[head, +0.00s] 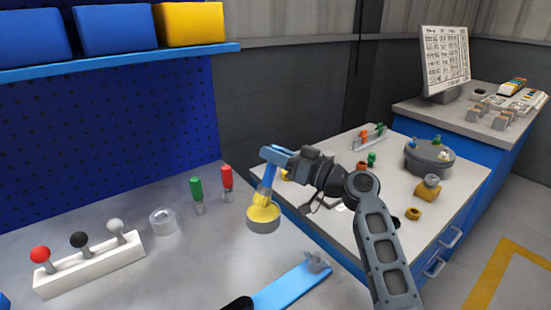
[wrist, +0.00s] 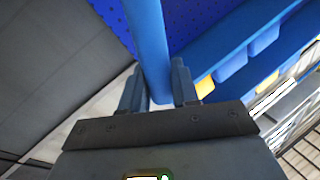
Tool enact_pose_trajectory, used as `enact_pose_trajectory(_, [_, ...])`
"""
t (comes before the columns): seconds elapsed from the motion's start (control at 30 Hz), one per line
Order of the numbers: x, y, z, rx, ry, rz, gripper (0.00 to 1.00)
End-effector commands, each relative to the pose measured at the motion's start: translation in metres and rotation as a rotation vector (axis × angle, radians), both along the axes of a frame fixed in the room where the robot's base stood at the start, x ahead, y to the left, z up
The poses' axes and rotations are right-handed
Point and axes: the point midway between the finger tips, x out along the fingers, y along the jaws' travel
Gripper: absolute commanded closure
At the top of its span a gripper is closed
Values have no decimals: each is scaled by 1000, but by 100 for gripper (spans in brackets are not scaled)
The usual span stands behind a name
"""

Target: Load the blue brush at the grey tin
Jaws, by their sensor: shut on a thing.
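The blue brush (head: 268,176) hangs nearly upright from my gripper (head: 282,156) in the head view. Its pale yellow head points down into or just over the grey tin (head: 264,226), which has yellow inside its rim. I cannot tell how deep the bristles are. In the wrist view the blue handle (wrist: 150,45) stands between the two fingers of my gripper (wrist: 158,90), which is shut on it. The brush tip and the tin are not seen in the wrist view.
A clear round dish (head: 163,221), green (head: 196,190) and red (head: 227,178) handled tools and a white block with ball knobs (head: 90,265) stand left of the tin. A blue strap-like piece (head: 285,289) lies in front. A second bench (head: 405,205) with small parts is at right.

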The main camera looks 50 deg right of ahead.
Motion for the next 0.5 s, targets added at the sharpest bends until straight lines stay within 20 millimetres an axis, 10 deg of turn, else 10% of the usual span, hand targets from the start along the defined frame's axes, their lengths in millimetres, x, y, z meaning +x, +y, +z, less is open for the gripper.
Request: enact_pose_trajectory(0.5, [0,0,39,-2,-3,0,100])
